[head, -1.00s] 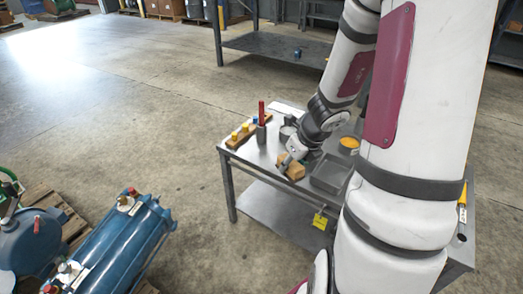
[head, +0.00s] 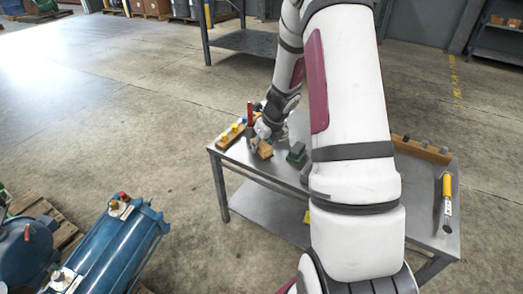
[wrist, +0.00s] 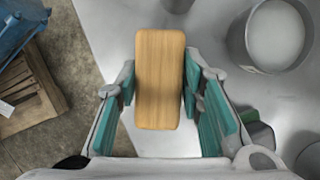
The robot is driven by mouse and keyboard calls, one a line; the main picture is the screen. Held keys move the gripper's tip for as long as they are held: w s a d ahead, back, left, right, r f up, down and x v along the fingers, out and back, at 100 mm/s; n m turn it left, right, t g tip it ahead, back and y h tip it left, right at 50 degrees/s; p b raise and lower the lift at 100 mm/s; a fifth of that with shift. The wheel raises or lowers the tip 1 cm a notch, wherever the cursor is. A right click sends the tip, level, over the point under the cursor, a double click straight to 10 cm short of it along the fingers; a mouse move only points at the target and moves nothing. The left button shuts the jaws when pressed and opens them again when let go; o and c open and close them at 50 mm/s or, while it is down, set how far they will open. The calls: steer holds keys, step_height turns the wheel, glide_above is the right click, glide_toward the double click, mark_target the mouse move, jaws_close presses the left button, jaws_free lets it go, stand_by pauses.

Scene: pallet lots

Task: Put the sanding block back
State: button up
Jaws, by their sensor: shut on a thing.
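A tan wooden block, which looks like the sanding block, is between the teal pads of my gripper (wrist: 160,100) in the wrist view (wrist: 160,65). My gripper is shut on it, with one pad at each long side. In the head view the block (head: 264,150) is at the left part of the metal table (head: 240,157), below my gripper (head: 263,139). I cannot tell whether it touches the table top. A green and dark grey block (head: 297,153) stands to its right; it also shows in the wrist view (wrist: 260,138).
A wooden rack (head: 230,138) with coloured knobs and a red-handled tool (head: 250,113) stand close to the held block. A grey cup (wrist: 238,42) is at its right in the wrist view. A yellow-handled tool (head: 447,187) lies far right. My arm hides the middle of the table.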

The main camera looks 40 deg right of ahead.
steer(key=shift+f, duration=0.65)
steer(key=shift+f+b, duration=0.2)
steer(key=shift+b, duration=0.15)
steer(key=o, duration=1)
steer(key=shift+o, duration=0.2)
